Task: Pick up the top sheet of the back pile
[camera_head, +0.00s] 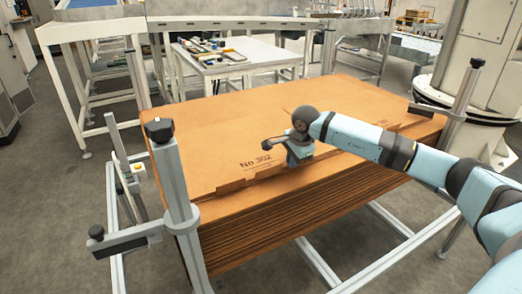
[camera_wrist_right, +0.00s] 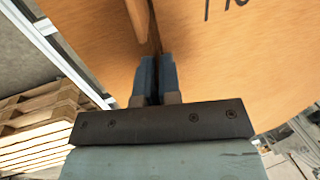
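A wide pile of brown cardboard sheets (camera_head: 290,227) fills the middle of the head view. Its top sheet (camera_head: 215,160) is marked "No 302" and also fills the upper wrist view (camera_wrist_right: 215,50). My right gripper (camera_head: 298,160) is at the near edge of the top sheet, right of the print. In the wrist view its two blue fingers (camera_wrist_right: 156,82) are close together, with the sheet's edge running between them; the grip itself is partly hidden. I cannot clearly separate a front pile from a back one. My left gripper is not in view.
Grey posts with black knobs stand at the pile's near left corner (camera_head: 178,185) and right side (camera_head: 462,105). A white table (camera_head: 255,57) with small items is behind. A wooden pallet stack (camera_wrist_right: 35,130) shows left in the wrist view.

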